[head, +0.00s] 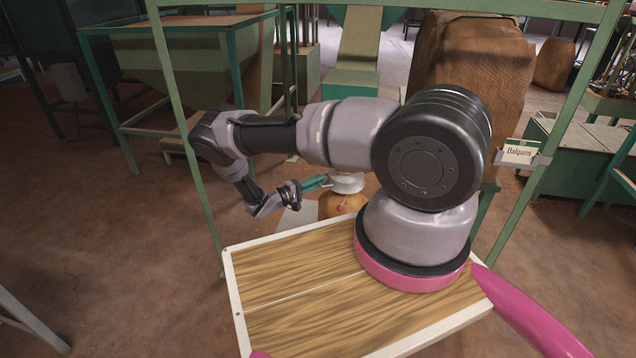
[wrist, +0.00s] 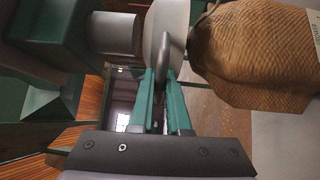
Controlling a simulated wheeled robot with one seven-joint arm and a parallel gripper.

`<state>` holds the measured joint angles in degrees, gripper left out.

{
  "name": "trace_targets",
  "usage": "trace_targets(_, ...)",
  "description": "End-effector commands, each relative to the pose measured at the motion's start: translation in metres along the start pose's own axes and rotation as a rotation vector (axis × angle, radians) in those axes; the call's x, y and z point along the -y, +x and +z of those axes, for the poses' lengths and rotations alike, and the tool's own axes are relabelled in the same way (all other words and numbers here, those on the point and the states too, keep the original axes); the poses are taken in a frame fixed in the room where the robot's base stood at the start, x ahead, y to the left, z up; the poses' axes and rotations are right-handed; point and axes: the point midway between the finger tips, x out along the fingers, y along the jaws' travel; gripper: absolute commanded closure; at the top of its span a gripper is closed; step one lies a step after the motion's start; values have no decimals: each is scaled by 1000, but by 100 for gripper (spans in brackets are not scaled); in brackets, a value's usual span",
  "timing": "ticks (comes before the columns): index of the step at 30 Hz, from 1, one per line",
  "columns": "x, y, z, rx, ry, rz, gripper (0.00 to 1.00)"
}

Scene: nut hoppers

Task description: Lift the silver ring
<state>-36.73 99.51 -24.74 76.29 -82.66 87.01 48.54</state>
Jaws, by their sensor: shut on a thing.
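The silver ring (head: 347,183) shows in the head view as a pale grey band just beyond my fingertips, above a tan sack (head: 340,204). My gripper (head: 324,181), with teal fingers, reaches it from the left. In the wrist view my gripper (wrist: 163,75) is shut on the ring's edge, and the ring (wrist: 178,22) shows as a pale grey round face at the top, partly cut off. The woven sack (wrist: 255,52) is close beside the ring there. I cannot tell whether the ring touches the sack.
A grey cylinder (wrist: 112,32) is close to the ring in the wrist view. A large brown sack (head: 490,55) stands behind my arm. Green frame posts (head: 182,125) rise around me. A wooden tabletop (head: 290,310) lies in front. Brown floor (head: 130,225) is open at left.

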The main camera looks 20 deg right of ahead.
Motion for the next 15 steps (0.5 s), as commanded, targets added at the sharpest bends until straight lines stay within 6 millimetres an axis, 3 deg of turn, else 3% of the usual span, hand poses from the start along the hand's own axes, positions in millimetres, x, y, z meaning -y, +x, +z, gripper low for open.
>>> trace_targets(6,-7,-1,0,-2,0,-1,100)
trace_targets(15,-69,1,0,-2,2,1,100)
